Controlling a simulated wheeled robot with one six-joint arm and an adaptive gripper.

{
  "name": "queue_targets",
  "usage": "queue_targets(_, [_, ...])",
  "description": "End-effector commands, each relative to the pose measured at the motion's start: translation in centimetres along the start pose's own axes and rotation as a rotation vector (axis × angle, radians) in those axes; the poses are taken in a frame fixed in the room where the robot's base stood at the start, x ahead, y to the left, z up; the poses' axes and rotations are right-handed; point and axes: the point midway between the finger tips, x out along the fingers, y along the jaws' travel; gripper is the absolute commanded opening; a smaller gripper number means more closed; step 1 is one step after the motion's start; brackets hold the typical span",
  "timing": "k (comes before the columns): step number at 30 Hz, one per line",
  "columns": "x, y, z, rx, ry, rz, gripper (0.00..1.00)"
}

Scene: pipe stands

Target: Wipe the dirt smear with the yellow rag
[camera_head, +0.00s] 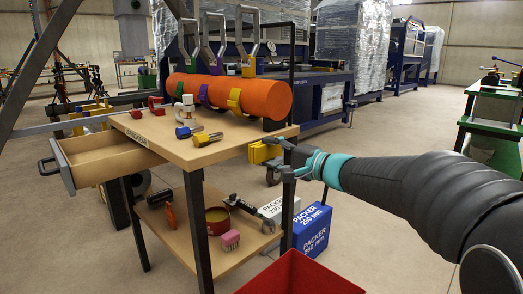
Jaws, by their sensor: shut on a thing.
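My gripper (273,153) reaches in from the right, at the right edge of the wooden workbench. It is shut on the yellow rag (260,153), which shows as a small yellow block just off the bench's right edge. Part of the rag is hidden by the fingers. I cannot make out the dirt smear in this view. A large orange pipe (262,98) lies across the back of the workbench (228,141), with purple, green and yellow clamps around it.
A blue and yellow fitting (186,131), a yellow-tipped tool (207,138) and a white fitting (186,104) stand on the bench. A drawer (102,155) is open at left. The lower shelf (172,222) holds tools and tins. Blue (312,230) and red boxes (300,275) stand below.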

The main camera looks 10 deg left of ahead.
Motion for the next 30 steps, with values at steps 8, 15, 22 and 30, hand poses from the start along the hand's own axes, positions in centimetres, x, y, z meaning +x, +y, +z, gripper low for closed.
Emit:
queue_targets(8, [-4.3,0.3,-6.1,-0.005,0.059,0.007,0.00])
queue_targets(15, [-4.7,-0.3,-5.3,-0.009,-0.024,-0.001,0.00])
queue_targets(22, [-3.1,-0.5,-5.2,-0.003,-0.035,-0.004,0.00])
queue_targets(30, [0.1,-0.6,-5.5,-0.003,-0.034,-0.004,0.00])
